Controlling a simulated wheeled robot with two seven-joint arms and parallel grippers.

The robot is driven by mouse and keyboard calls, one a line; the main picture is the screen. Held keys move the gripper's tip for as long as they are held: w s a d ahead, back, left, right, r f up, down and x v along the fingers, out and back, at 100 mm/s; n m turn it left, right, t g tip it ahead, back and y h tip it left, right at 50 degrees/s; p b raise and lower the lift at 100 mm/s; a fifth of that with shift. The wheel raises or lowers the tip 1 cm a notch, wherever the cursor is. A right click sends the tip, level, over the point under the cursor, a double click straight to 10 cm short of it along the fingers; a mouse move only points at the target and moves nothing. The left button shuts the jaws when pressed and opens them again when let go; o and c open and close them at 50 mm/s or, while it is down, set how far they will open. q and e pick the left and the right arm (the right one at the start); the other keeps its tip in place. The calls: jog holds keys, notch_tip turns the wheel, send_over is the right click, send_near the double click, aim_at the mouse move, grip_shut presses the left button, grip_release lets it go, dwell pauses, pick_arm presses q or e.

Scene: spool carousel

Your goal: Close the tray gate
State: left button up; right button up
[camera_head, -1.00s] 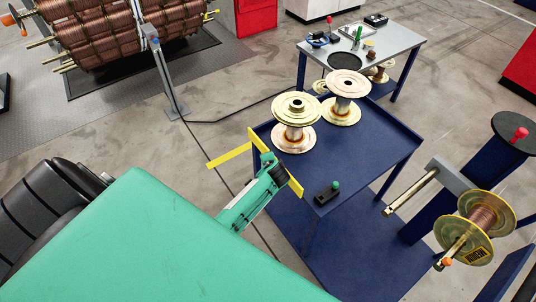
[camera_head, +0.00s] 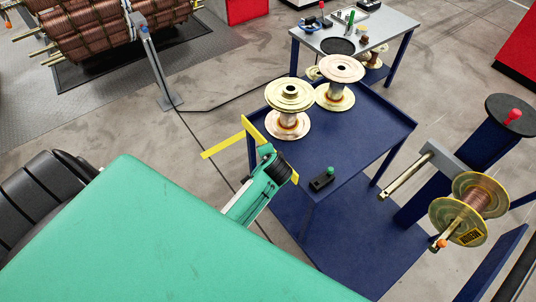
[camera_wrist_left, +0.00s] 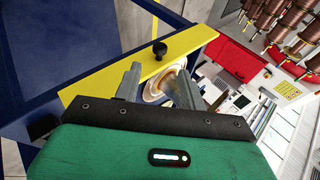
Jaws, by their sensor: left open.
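The yellow tray gate (camera_head: 252,128) is a flat bar at the left edge of the blue cart tray (camera_head: 345,140); my left gripper hides its middle part. A second yellow strip (camera_head: 222,146) juts out leftward from the tray's edge. In the left wrist view, the yellow bar (camera_wrist_left: 110,80) crosses in front of the fingers and carries a black knob (camera_wrist_left: 159,48). My left gripper (camera_wrist_left: 153,72) is open, with its two fingers apart, one to each side below the knob; I cannot tell whether they touch the bar. It shows in the head view (camera_head: 281,169) at the gate.
Two spools (camera_head: 290,108) (camera_head: 338,85) stand on the tray's far side, and a small black box with a green knob (camera_head: 322,180) near its front. A spool on a stand (camera_head: 470,208) is at right. A grey table (camera_head: 355,40) stands behind.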

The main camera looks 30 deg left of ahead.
pick_arm(q)
jog(key=v, duration=0.3)
jog(key=shift+s+r, duration=0.1)
jog(key=shift+r, duration=0.05)
dwell(0.4)
jog(key=s+d+f+g+h, duration=0.15)
jog(key=s+f, duration=0.25)
jog(key=f, duration=0.5)
jog(key=s+d+f+h, duration=0.15)
jog(key=s+f, duration=0.25)
jog(key=f, duration=0.5)
jog(key=s+d+f+g+h, duration=0.1)
jog(key=s+d+f, duration=0.1)
jog(key=s+f, duration=0.5)
jog(key=s+f+n+g, duration=0.1)
jog(key=s+f, duration=0.5)
jog(key=s, duration=0.3)
jog(key=s+a+f+n+g+h, duration=0.1)
jog(key=s+f+n, duration=0.1)
jog(key=s+f, duration=0.5)
jog(key=s+a+f+n+g+h, duration=0.1)
jog(key=s+f, duration=0.5)
jog(key=s, duration=0.7)
jog(key=shift+s+f, duration=0.2)
